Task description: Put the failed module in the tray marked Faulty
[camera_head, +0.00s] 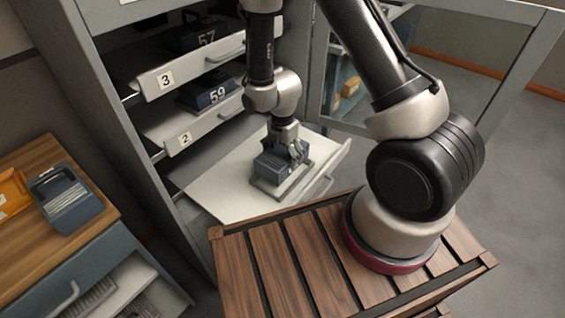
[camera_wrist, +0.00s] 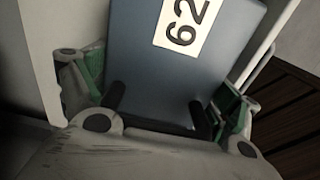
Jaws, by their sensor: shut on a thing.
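My gripper (camera_head: 285,152) points down over the lowest pulled-out drawer and is shut on a blue-grey module (camera_head: 268,166). In the wrist view the module's blue face (camera_wrist: 165,70) carries a white label reading 62, between the two green-padded fingers (camera_wrist: 160,100). The module is at a grey frame on the drawer; I cannot tell whether it is seated or slightly lifted. An orange tray (camera_head: 12,190) stands at the left edge on the wooden worktop, partly cut off. No Faulty marking is readable. No sign of failure on the module is readable.
Drawers marked 3 (camera_head: 172,78) and 2 (camera_head: 190,135) stick out above, holding modules 57 (camera_head: 200,36) and 59 (camera_head: 208,92). A blue-grey container (camera_head: 70,205) stands beside the orange tray. A glazed door (camera_head: 345,95) stands open at the right. A slatted wooden top (camera_head: 275,265) lies in front.

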